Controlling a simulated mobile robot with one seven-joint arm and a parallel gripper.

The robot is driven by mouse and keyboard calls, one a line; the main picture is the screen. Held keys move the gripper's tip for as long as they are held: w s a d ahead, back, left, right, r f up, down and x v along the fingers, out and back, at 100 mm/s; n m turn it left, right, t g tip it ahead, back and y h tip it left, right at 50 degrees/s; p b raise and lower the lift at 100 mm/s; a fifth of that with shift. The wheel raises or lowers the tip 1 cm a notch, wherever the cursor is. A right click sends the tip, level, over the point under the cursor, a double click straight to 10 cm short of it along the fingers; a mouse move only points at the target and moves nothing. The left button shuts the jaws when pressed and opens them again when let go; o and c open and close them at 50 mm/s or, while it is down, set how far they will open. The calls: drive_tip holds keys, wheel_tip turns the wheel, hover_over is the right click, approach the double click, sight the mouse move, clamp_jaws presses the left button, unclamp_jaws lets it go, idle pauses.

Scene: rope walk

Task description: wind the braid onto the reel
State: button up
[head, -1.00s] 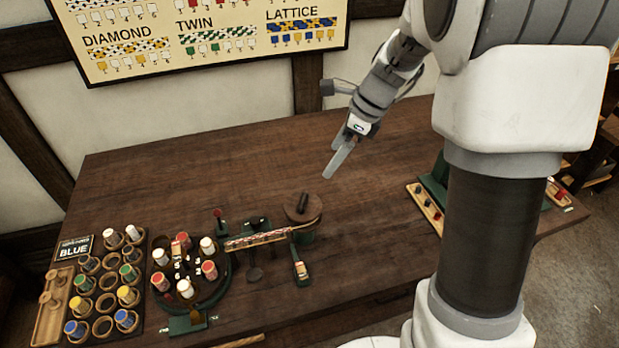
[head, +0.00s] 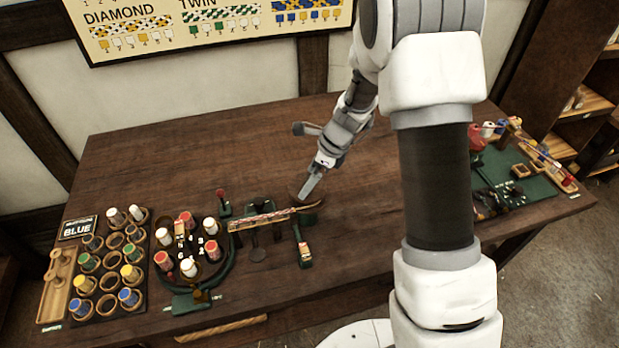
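The reel (head: 301,190) is a dark round drum on a green stand near the middle of the table, largely covered by my gripper. The braid (head: 268,218), a red and white patterned band, runs from the round braiding stand (head: 228,268) on the left toward the reel. Bobbins with red and white thread stand on that braiding stand. My gripper (head: 308,192) points down at the reel, with its fingers over the reel's top. Whether the fingers are apart or closed on the reel's knob is too small to tell.
A rack (head: 108,290) of coloured bobbins stands at the left, beside a wooden tray (head: 55,290) and a small BLUE sign (head: 78,228). A green mat (head: 525,183) with tools lies at the right end. The table's back middle is clear.

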drive_tip(key=shift+f, duration=0.15)
drive_tip(key=shift+c, duration=0.3)
drive_tip(key=c, duration=1.2)
drive_tip(key=shift+n, duration=0.3)
